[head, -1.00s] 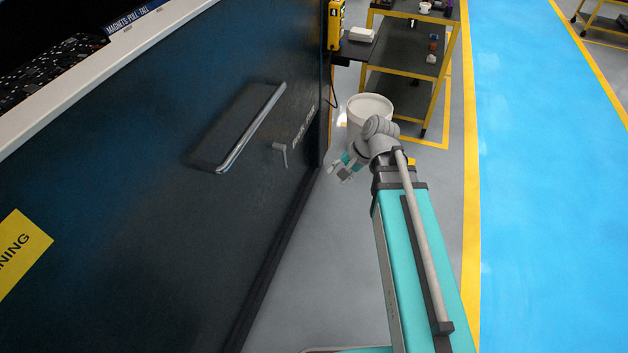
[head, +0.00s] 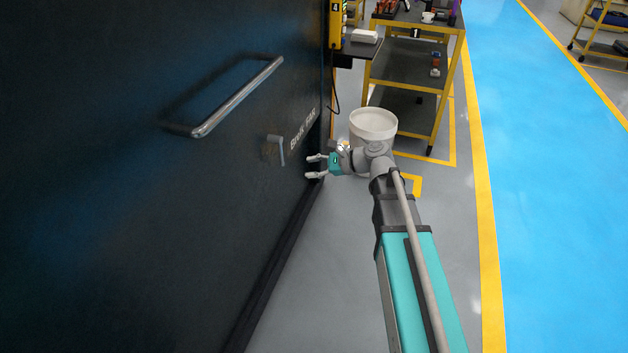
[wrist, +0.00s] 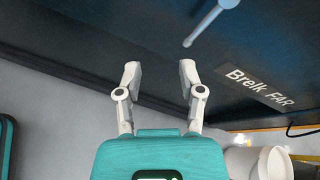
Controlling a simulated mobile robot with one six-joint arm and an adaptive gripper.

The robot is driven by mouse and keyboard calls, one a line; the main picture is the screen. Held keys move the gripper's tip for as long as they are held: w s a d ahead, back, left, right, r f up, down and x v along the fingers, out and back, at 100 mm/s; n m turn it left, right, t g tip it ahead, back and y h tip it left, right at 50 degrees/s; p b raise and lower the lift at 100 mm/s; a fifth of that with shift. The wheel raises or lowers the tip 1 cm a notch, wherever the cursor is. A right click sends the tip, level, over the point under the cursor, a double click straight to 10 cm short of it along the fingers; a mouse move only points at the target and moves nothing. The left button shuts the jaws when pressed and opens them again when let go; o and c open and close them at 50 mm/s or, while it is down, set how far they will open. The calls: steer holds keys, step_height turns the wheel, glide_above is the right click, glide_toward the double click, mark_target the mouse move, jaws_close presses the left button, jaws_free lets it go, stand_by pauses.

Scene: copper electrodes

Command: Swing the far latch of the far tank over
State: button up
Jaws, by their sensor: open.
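The far latch (head: 280,149) is a small grey lever on the dark side wall of the tank (head: 200,240). It sits beside a label (head: 303,130) that reads "Brelk FAR", and its arm hangs down. In the wrist view the latch (wrist: 205,24) is at the top, right of centre, beyond my fingers. My gripper (head: 309,167) is open and empty, with its fingers pointing at the wall, to the right of and slightly below the latch. The wrist view shows both fingers (wrist: 159,72) spread, with nothing between them and apart from the latch.
A long metal bar handle (head: 235,98) sticks out from the wall, left of the latch. A white bucket (head: 373,124) stands on the floor close behind my gripper. A yellow-framed cart (head: 415,65) stands behind it.

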mark_target(284, 160)
steer(key=w+f+m+t+y+b, duration=0.2)
steer(key=w+f+m+y+b, duration=0.1)
steer(key=b, duration=0.6)
steer(key=w+f+m, duration=0.1)
steer(key=w+m, duration=0.1)
steer(key=m, duration=0.1)
steer(key=shift+y, duration=0.4)
steer(key=shift+a+r, duration=0.1)
steer(key=shift+a, duration=0.2)
steer(key=shift+x, duration=3.95)
steer(key=shift+w+a, duration=0.25)
steer(key=shift+a, duration=0.05)
jaws_close()
